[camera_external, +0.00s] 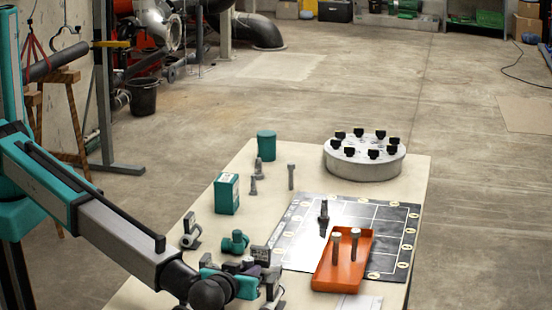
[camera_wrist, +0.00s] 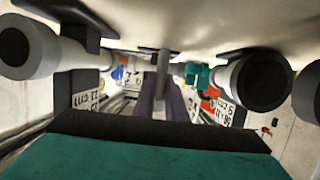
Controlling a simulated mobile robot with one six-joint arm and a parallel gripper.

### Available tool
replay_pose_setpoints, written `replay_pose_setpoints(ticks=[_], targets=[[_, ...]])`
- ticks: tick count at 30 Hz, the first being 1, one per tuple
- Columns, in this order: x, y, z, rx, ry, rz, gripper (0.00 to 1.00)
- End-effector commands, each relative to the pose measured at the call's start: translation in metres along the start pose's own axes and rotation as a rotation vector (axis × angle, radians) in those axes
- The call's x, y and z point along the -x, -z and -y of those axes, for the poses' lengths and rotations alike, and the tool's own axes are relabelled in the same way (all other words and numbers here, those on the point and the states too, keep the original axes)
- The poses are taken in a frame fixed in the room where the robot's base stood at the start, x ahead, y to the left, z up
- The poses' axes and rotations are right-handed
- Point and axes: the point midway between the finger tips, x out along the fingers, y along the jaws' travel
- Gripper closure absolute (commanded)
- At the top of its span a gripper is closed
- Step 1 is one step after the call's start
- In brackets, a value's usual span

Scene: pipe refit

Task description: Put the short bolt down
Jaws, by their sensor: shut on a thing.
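My gripper (camera_external: 255,277) is low over the near left part of the table, at the end of my arm. In the wrist view its dark fingers (camera_wrist: 163,103) are closed around a grey shank with a wide flat end, which looks like the short bolt (camera_wrist: 162,66). That flat end is at or close to the pale table surface, which fills the top of this view; I cannot tell whether it touches. In the external view the held bolt is hidden or too small to make out among the gripper parts.
Several bolts stand on the table (camera_external: 150,274); one bolt (camera_external: 323,212) stands on the dark mat (camera_external: 392,217). An orange tray (camera_external: 335,276) holds two bolts. A teal box (camera_external: 227,194), teal cylinder (camera_external: 266,145), small teal fixture (camera_external: 235,242) and grey flange (camera_external: 365,166) stand around.

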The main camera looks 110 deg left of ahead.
Motion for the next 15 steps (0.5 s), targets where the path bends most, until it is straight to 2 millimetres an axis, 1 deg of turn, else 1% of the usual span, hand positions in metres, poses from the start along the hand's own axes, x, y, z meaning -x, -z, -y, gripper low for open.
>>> replay_pose_setpoints(ticks=[15], targets=[[-0.0017,-0.0055,0.0002,0.001,0.000,0.000,1.00]])
